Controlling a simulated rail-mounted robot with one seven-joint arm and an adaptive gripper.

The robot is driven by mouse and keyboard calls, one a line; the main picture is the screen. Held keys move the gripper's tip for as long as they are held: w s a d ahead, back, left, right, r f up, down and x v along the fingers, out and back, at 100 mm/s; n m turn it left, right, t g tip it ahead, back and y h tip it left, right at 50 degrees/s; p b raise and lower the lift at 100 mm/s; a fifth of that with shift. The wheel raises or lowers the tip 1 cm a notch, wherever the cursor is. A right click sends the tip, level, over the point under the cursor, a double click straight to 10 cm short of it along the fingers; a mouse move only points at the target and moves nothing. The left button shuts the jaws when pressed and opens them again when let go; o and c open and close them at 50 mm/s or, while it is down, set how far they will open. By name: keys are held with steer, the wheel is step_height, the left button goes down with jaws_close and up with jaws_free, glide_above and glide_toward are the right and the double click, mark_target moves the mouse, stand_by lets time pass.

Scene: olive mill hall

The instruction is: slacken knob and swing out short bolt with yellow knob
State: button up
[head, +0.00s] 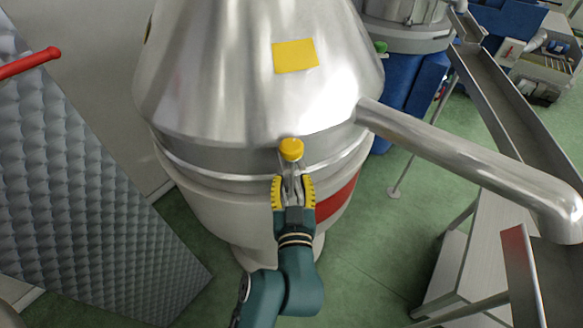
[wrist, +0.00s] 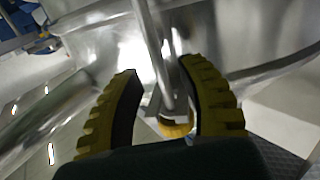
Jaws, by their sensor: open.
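The short bolt (head: 291,168) has a round yellow knob (head: 291,149) on its end and sits at the front of the steel vessel's rim. My gripper (head: 293,181) is open just below the knob, with one yellow ridged finger on each side of the bolt. In the wrist view the bolt's grey rod (wrist: 151,45) runs down between the open fingers of my gripper (wrist: 158,75). The yellow knob (wrist: 177,129) shows low between them, partly hidden by the gripper body. I cannot tell whether either finger touches the bolt.
The conical steel vessel (head: 230,80) bears a yellow label (head: 295,56). A thick steel pipe (head: 470,165) leaves it to the right. A quilted metal panel (head: 80,190) leans at left, below a red handle (head: 30,63). Green floor (head: 375,250) is clear between vessel and right-hand stand.

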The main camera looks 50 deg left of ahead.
steer(key=shift+x, duration=1.45)
steer(key=shift+c, duration=0.2)
jaws_close()
steer(key=shift+f+b, duration=0.15)
steer(key=shift+b, duration=0.15)
